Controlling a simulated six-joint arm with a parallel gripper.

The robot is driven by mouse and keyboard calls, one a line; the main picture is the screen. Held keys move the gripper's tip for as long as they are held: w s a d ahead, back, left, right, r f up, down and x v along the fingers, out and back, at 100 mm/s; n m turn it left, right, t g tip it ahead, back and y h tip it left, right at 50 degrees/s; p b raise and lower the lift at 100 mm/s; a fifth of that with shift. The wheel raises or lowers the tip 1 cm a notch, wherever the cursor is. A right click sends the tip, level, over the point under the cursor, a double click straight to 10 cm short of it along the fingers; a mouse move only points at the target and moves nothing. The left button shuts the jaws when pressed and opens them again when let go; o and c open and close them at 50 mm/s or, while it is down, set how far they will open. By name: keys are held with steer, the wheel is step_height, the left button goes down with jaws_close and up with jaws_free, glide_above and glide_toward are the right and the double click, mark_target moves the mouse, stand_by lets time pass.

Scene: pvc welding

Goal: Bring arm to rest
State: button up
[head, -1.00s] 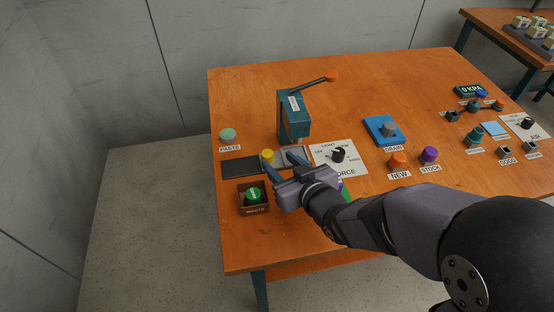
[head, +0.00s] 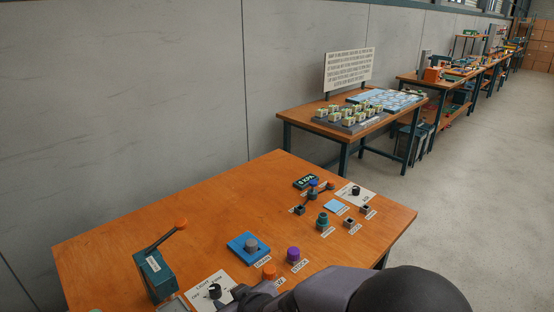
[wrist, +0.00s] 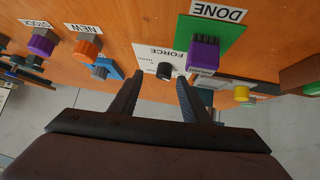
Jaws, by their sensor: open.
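My gripper (wrist: 160,78) is open in the wrist view, with nothing between its fingers. Its fingers show over the bench, in front of the FORCE dial (wrist: 164,70). In the head view my arm runs along the bottom edge, and the gripper end is mostly cut off or hidden.
The teal press (head: 155,276) with an orange-knobbed lever stands at left. The blue DRAIN block (head: 248,248), orange NEW cylinder (head: 268,271) and purple STOCK cylinder (head: 293,255) stand near my arm. The bench's back left is clear.

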steer(key=s+d+r+m+g+h+p, duration=0.1)
steer(key=d+r+m+g+h+p, duration=0.15)
steer(key=d, duration=0.85)
steer(key=s+d+r+m+g+h+p, duration=0.1)
steer(key=s+d+r+m+g+p, duration=0.1)
steer(key=s+d, duration=0.6)
steer(key=s+d+r+m+g+h+p, duration=0.2)
steer(key=s+d+r+m+g+p, duration=0.1)
steer(key=s+d, duration=0.4)
steer(key=shift+s+d+m+p, duration=0.35)
steer(key=shift+s+p, duration=0.35)
steer(key=shift+s, duration=0.05)
steer(key=shift+g, duration=0.25)
